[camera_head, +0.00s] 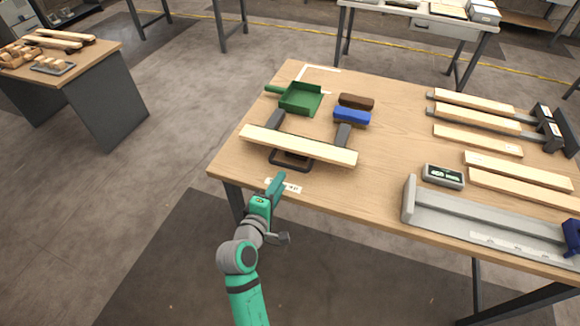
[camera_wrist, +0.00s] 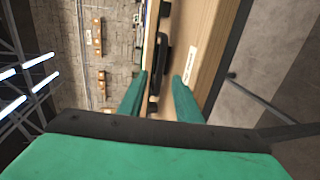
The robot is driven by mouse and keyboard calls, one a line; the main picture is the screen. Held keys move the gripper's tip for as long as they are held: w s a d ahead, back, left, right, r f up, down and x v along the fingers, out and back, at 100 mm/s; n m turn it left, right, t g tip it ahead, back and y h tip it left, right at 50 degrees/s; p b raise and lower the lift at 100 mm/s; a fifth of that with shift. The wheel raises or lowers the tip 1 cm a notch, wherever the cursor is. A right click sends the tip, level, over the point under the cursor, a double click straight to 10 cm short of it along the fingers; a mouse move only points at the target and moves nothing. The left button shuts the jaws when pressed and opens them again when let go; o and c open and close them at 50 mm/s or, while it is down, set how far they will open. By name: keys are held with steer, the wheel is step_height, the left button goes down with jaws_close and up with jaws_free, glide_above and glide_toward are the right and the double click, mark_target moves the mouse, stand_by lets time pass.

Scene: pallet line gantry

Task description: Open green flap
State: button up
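No part is plainly recognisable as a hinged green flap. The green item on the workbench is a dustpan-shaped tray (camera_head: 302,98) with a short handle pointing left, near the bench's far left corner. A small grey box (camera_head: 443,176) with green marks on its top lies right of the middle. My gripper (camera_head: 278,181) is at the bench's near left edge, beside a white label, well short of the green tray. In the wrist view its two teal fingers (camera_wrist: 158,92) stand apart with nothing held between them. The green tray cannot be made out in the wrist view.
A light wooden board (camera_head: 298,145) lies across dark supports, between my gripper and the green tray. A blue-headed brush (camera_head: 352,116) and a brown block (camera_head: 356,101) lie right of the tray. Boards and a long grey metal channel (camera_head: 480,221) fill the right side. The bench middle is clear.

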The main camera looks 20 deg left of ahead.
mark_target(289, 168)
steer(key=x, duration=0.9)
steer(key=shift+w+d+f, duration=0.1)
steer(key=shift+w, duration=0.3)
jaws_close()
